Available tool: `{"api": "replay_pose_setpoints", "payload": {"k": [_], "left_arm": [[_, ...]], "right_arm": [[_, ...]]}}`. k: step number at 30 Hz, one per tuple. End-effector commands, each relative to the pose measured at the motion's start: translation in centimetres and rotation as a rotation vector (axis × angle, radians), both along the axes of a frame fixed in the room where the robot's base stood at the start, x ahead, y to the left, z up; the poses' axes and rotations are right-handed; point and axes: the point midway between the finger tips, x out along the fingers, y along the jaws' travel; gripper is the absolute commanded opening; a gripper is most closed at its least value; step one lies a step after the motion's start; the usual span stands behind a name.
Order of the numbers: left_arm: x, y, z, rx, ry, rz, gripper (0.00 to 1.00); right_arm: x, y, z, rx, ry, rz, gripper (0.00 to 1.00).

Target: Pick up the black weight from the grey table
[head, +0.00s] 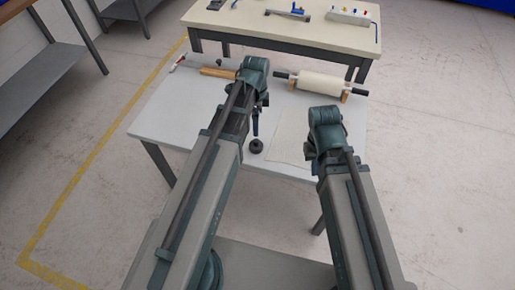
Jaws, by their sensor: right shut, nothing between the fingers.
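The black weight (256,147) is a small, dark, round piece on the grey table (180,108), near its front edge between my two arms. A narrow dark blue part of my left gripper (256,125) hangs just behind and above the weight; I cannot tell whether it touches it or how its fingers stand. My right gripper (312,164) is shut and empty at the table's front right, apart from the weight. It is mostly hidden by its own wrist and arm.
A pale sheet (288,138) lies right of the weight. A white roller with dark ends (320,83) rests at the back right. A wooden piece (217,73) and a red-tipped tool (178,62) lie at the back left. A cream table (270,32) stands behind. The left tabletop is clear.

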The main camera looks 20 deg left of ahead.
Motion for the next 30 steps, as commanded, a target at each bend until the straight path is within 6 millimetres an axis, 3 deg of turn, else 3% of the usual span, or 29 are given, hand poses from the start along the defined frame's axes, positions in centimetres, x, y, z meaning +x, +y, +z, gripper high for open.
{"api": "replay_pose_setpoints", "payload": {"k": [18,30], "left_arm": [[0.0,0.0,-8.1,0.000,0.000,0.001,1.00],[0.0,0.0,-9.0,0.000,0.000,0.002,1.00]], "right_arm": [[0.0,0.0,-8.1,0.000,0.000,0.000,0.00],[0.0,0.0,-9.0,0.000,0.000,0.000,0.00]]}}
